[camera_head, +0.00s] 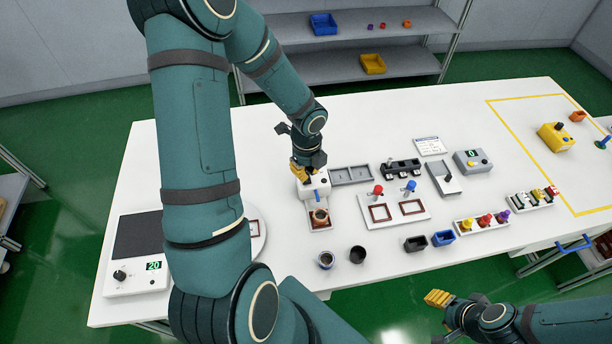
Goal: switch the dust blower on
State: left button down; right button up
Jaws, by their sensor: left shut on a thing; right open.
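My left gripper (306,170) reaches down to the top of a white machine (316,188) with a blue lever or spout. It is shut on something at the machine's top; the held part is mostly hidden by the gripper. A brown pot-like part (320,217) sits at the front of this machine. No label shows which device is the dust blower. A yellow device with a dark knob (555,138) stands inside the yellow outline at the far right. My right gripper (438,299) is open and empty, off the table's front edge.
A panel with red and blue levers (395,211) lies right of the white machine. Two small cups (326,260) (357,254) and dark and blue bins (443,238) stand near the front edge. A white unit reading 20 (138,282) is at left.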

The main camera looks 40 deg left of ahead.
aim_at(307, 181)
pick_arm(q)
jog(key=shift+f+b, duration=1.35)
jog(key=shift+f, duration=0.4)
dwell(1.5)
jog(key=shift+r+p, duration=0.55)
jog(key=shift+p, duration=0.05)
notch_tip(307, 181, up, 6)
jog(key=p, duration=0.5)
dwell(0.4)
